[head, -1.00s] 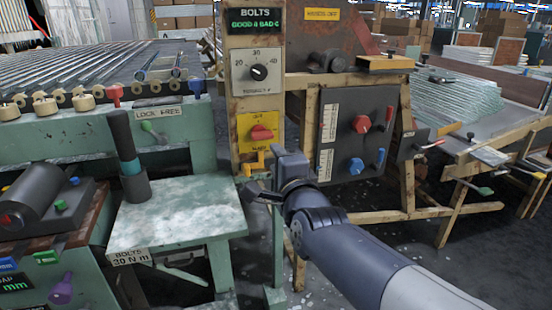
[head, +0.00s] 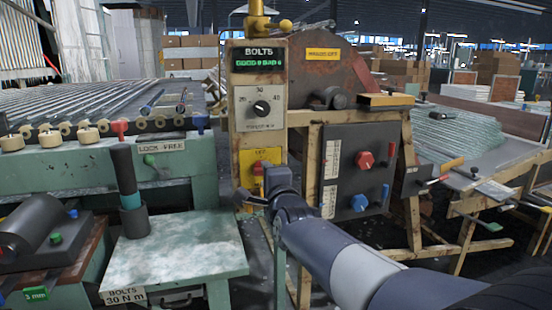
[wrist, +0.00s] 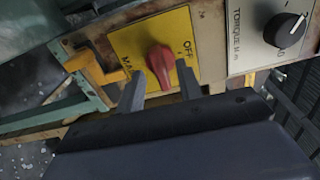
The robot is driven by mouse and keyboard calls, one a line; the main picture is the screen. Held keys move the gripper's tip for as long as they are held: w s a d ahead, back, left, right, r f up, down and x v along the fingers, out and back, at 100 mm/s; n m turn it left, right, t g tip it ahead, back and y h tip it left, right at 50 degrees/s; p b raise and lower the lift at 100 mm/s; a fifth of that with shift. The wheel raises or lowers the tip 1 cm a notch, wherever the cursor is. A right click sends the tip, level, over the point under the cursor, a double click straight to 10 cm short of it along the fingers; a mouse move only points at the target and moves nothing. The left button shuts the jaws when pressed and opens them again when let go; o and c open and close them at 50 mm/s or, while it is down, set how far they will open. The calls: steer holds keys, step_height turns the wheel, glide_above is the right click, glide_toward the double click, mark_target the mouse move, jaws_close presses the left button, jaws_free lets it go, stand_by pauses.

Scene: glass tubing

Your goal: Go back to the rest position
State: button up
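My gripper (head: 256,196) is in front of the bolts control post (head: 240,140). In the wrist view the two fingers of my gripper (wrist: 160,90) stand apart, with a gap between them. The red rotary switch (wrist: 160,62) on the yellow plate (wrist: 128,42) shows beyond and between the fingertips. I cannot tell whether the fingers touch it. In the head view my wrist hides much of the yellow plate (head: 268,155). My arm reaches in from the lower right.
A green bench (head: 180,255) with a dark cylindrical tool (head: 127,180) stands at left. A panel (head: 355,175) with red and blue knobs is right of the post. A torque dial (head: 261,107) is above the switch. A yellow-orange hook-like part (wrist: 92,68) is left of the plate.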

steer(key=shift+w+a, duration=0.1)
steer(key=shift+w, duration=0.3)
steer(key=shift+s, duration=0.1)
steer(key=p+v, duration=0.2)
steer(key=v, duration=0.9)
steer(key=w+a+n+p, duration=0.3)
steer(key=w+n+p, duration=0.5)
steer(key=w+n, duration=0.2)
steer(key=shift+w+p, duration=0.35)
steer(key=shift+w, duration=0.05)
stand_by(0.7)
